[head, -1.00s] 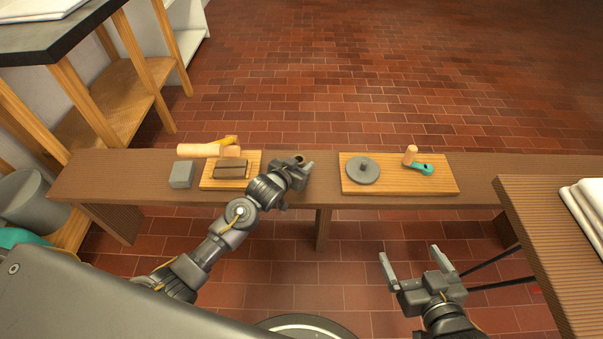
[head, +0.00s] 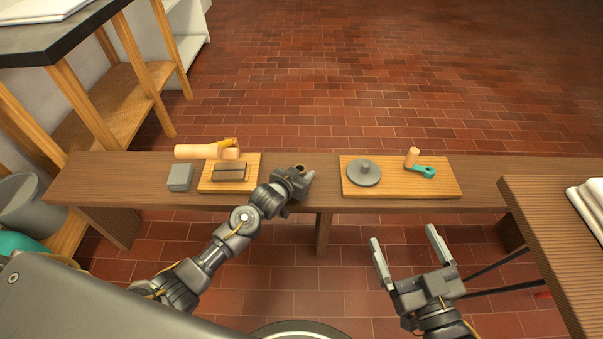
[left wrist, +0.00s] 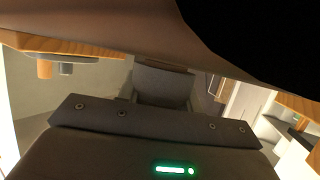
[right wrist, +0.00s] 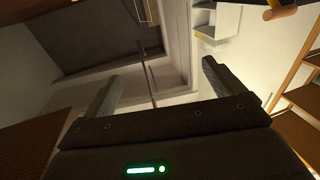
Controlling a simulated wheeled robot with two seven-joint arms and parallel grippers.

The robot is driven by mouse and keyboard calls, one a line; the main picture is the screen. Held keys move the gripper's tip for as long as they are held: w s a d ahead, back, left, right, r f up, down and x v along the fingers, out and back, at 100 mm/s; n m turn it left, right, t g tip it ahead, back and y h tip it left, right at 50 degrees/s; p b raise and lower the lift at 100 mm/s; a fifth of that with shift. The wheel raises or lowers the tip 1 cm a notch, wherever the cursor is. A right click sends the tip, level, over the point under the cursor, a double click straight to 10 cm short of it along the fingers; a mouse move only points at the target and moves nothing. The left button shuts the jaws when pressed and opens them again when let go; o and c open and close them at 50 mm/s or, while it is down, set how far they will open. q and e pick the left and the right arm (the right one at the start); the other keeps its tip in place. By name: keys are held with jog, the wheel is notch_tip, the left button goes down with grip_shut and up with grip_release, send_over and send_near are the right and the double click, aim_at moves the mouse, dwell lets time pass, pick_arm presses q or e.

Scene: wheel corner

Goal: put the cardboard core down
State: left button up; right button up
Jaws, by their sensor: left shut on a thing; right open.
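My left gripper (head: 299,177) is shut on the cardboard core (head: 301,168). Only a small brown rim with a dark opening shows between the fingers in the head view, apparently upright. It is over the bench top, between the two wooden boards; whether its lower end touches the bench I cannot tell. In the left wrist view the gripper (left wrist: 162,85) shows close to the bench top, and I cannot make out the core there. My right gripper (head: 404,237) is open and empty in front of the bench; it also shows open in the right wrist view (right wrist: 157,80).
The brown bench (head: 325,187) has bare wood around the left gripper. The right board (head: 402,190) holds a grey disc (head: 363,175), a teal tool (head: 423,171) and a wooden peg (head: 412,156). The left board (head: 249,163) holds a dark block (head: 229,173); a grey block (head: 180,177) stands beside it.

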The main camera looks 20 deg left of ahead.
pick_arm(q)
jog(key=shift+f, duration=0.1)
jog(key=shift+f, duration=0.15)
jog(key=o, duration=1)
jog(key=shift+o, duration=0.2)
